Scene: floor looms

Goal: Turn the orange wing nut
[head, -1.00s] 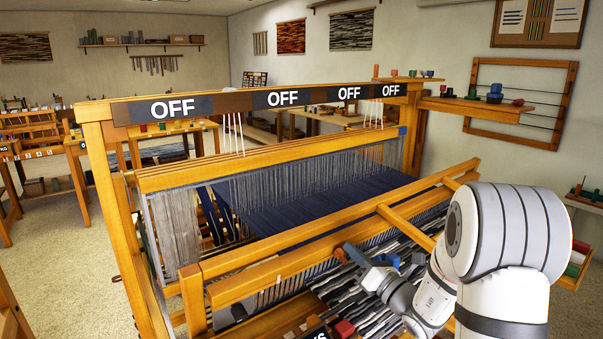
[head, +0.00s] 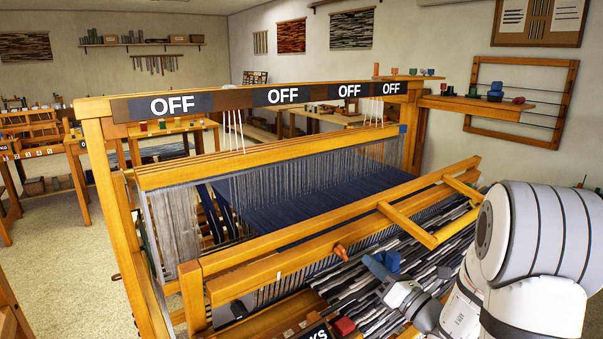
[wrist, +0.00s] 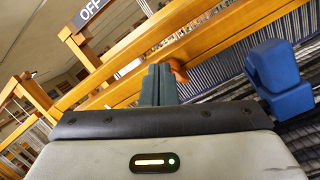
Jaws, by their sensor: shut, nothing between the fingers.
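The orange wing nut (head: 340,251) sits on the front beam of the loom, on the side facing my arm. In the wrist view the wing nut (wrist: 178,71) shows just beyond my fingertips and partly behind them. My gripper (head: 372,264) is shut and empty, a little to the right of the wing nut and apart from it in the head view. In the wrist view the shut grey-green fingers of my gripper (wrist: 158,76) stand upright side by side.
A blue block-like part (head: 389,260) is close beside my fingers; it also shows large at the right in the wrist view (wrist: 279,80). The loom's wooden beam (head: 300,266) runs past the nut. A red block (head: 344,327) lies at the front edge. Striped cloth (head: 405,282) spreads below.

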